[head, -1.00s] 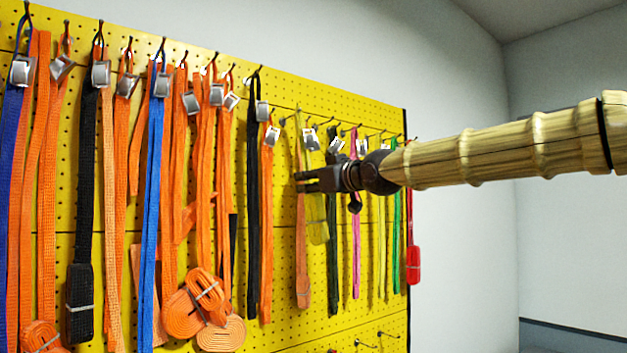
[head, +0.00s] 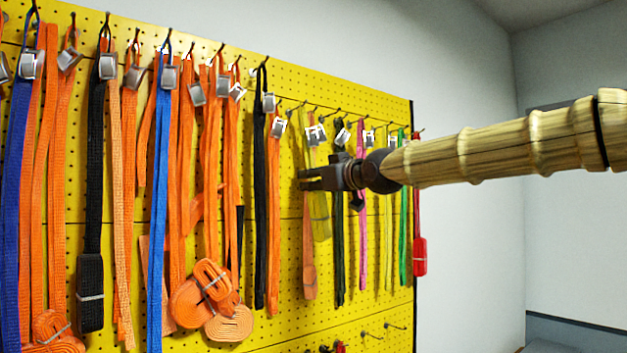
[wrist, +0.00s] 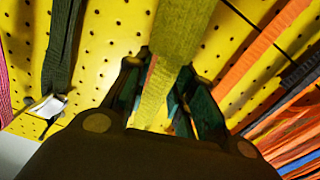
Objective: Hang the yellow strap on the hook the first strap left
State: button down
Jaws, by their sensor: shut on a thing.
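The yellow strap (head: 320,215) hangs in the row on the pegboard, with its metal buckle up near the hooks. My gripper (head: 303,180) is at the wall, level with the strap's upper half and just below its buckle. In the wrist view the yellow strap (wrist: 180,30) runs between the two fingers of my gripper (wrist: 160,90), which are shut on it. The strap's top loop is too small to tell whether it sits on a hook. An orange strap (head: 309,270) hangs close behind it.
Orange straps and a black strap (head: 260,200) hang to the left. A dark green strap (head: 338,250), a pink strap (head: 362,240) and a red strap (head: 419,255) hang to the right. Bare hooks (head: 372,334) show low on the yellow pegboard (head: 350,310).

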jog(key=c, duration=1.1)
grip_release()
